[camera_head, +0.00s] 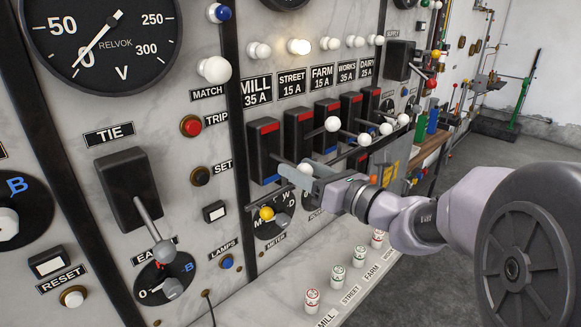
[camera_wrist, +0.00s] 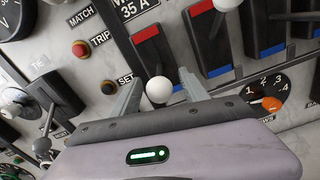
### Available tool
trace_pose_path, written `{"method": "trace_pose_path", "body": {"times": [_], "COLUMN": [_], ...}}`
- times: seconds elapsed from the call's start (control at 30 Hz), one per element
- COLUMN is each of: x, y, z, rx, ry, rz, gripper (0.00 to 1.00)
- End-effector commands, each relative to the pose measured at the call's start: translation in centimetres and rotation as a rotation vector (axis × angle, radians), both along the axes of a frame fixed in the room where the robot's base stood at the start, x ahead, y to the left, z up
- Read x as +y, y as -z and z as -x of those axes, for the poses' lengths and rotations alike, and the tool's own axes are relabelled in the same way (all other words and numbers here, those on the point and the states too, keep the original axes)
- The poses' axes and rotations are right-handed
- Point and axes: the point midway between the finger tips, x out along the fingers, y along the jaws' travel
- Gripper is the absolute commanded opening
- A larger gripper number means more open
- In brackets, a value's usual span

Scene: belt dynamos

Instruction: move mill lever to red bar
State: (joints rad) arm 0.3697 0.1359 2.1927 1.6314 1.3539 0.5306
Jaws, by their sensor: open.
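The mill switch (camera_head: 263,152) is a black box under the MILL 35 A label, with a red bar (camera_head: 269,128) at its top and a blue bar at its bottom. In the wrist view its red bar (camera_wrist: 145,35) is at the top. The mill lever's white ball (camera_wrist: 159,90) is low, towards the blue end, between my fingertips. Its shaft is mostly hidden by the ball and my gripper. My gripper (camera_head: 297,174) is open at the lower part of the switch, one finger on each side of the ball. I cannot tell if either finger touches it.
The street lever's white ball (camera_head: 333,124) stands out close to the right, with several similar levers beyond. The tie lever (camera_head: 148,218) is to the left. Small fuses (camera_head: 312,300) stand on the ledge.

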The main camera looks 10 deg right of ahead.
Motion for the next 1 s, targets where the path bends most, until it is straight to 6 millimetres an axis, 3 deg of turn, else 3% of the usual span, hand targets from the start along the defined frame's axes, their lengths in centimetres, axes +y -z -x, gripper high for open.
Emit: {"method": "trace_pose_path", "body": {"times": [0.37, 0.67, 1.0], "x": [0.65, 0.64, 0.63], "y": [-0.01, -0.01, 0.0], "z": [-0.91, -0.88, -0.87], "rx": [0.001, 0.001, 0.0], "ry": [0.0, 0.0, 0.0], "rz": [0.001, 0.001, 0.001], "gripper": [0.52, 0.0, 0.0]}}
